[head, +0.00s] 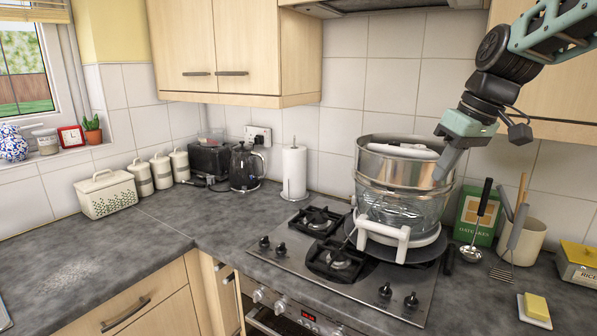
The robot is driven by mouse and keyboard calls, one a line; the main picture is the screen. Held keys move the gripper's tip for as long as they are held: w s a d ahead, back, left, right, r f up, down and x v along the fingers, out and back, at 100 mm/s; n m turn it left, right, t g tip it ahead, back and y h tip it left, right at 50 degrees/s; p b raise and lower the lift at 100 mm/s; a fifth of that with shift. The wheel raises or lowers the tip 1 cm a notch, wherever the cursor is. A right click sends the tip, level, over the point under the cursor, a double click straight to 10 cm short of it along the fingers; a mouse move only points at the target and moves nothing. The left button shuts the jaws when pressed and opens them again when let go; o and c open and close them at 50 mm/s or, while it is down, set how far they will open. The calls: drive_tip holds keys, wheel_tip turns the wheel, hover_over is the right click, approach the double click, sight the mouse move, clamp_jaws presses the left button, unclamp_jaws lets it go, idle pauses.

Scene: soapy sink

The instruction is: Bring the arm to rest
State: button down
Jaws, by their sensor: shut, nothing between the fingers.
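My gripper (447,163) hangs at the upper right in the head view, at the end of my bent arm. Its fingers are together and point down and left. Nothing shows between them. In the picture it overlaps the right rim of a large metal pot (368,176); I cannot tell whether it touches the pot. The pot stands on the hob, with a glass-like lower part and a white frame (383,233) in front of it.
The hob (290,258) carries black burners. To the right stand a green oatcakes box (468,214), a utensil pot (530,240), a ladle (472,250), a rice tin (580,265) and a butter dish (536,308). Wall cupboards (215,45) hang above.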

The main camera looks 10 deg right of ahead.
drive_tip(key=s+a+f+n+g, duration=0.1)
drive_tip(key=s+a+f, duration=0.6)
drive_tip(key=a, duration=0.3)
drive_tip(key=s+a+f+n+g+h+b, duration=0.1)
drive_tip(key=s+a+f, duration=0.3)
drive_tip(key=s, duration=0.6)
drive_tip(key=s+a+f+n+h+b, duration=0.1)
drive_tip(key=s+a+f, duration=0.3)
drive_tip(key=s+f, duration=0.4)
drive_tip(key=shift+s+a+f+g+b, duration=0.2)
drive_tip(key=shift+s+g+b, duration=0.3)
drive_tip(key=shift+s, duration=0.6)
